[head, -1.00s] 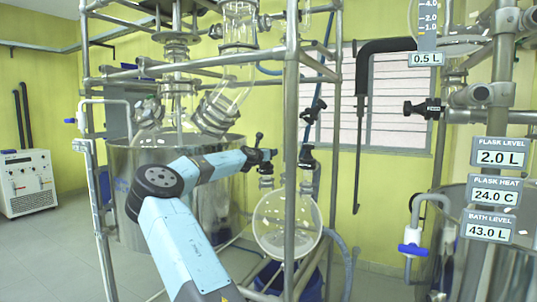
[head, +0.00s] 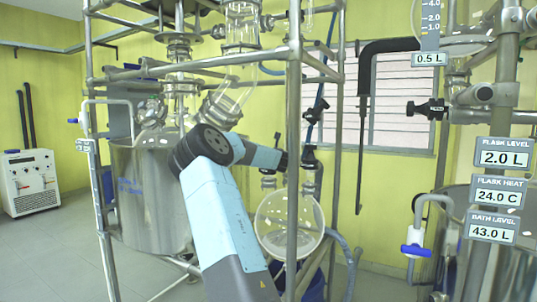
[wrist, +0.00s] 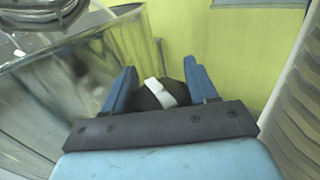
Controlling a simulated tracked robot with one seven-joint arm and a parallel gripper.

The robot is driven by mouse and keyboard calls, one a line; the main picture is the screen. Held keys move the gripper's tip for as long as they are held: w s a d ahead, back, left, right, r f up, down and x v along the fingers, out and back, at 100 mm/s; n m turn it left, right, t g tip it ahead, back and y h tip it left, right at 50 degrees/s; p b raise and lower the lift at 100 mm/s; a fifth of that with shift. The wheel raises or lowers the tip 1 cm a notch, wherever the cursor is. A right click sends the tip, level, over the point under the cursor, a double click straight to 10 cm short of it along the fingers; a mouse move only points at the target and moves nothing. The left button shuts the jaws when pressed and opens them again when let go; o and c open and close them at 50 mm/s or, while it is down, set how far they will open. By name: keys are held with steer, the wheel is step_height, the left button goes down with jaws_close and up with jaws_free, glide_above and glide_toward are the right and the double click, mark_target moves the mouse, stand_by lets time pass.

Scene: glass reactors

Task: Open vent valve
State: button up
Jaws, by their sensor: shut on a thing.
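In the wrist view my gripper (wrist: 160,66) has its two blue fingers on either side of a dark rounded knob (wrist: 150,99) with a white bar across it. It is shut on this knob, which looks like a valve handle; I cannot tell for sure that it is the vent valve. A black-handled valve (head: 310,158) shows just right of the post, above the round glass flask (head: 288,224).
Steel frame posts (head: 294,120) stand close to my arm. A large steel vessel (head: 150,195) is on the left. A second valve (head: 314,111) sits higher on the pipe. A blue-handled tap (head: 415,250) and readout panels (head: 505,158) are at the right.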

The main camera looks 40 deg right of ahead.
steer(key=shift+w+a+r+n+y, duration=0.1)
steer(key=shift+r+n+y, duration=0.1)
steer(key=shift+n+y, duration=0.15)
steer(key=o, duration=1)
steer(key=shift+f, duration=0.1)
steer(key=shift+c, duration=0.2)
steer(key=v, duration=0.7)
steer(key=shift+s+f, duration=0.2)
steer(key=shift+s, duration=0.05)
steer(key=shift+c, duration=0.4)
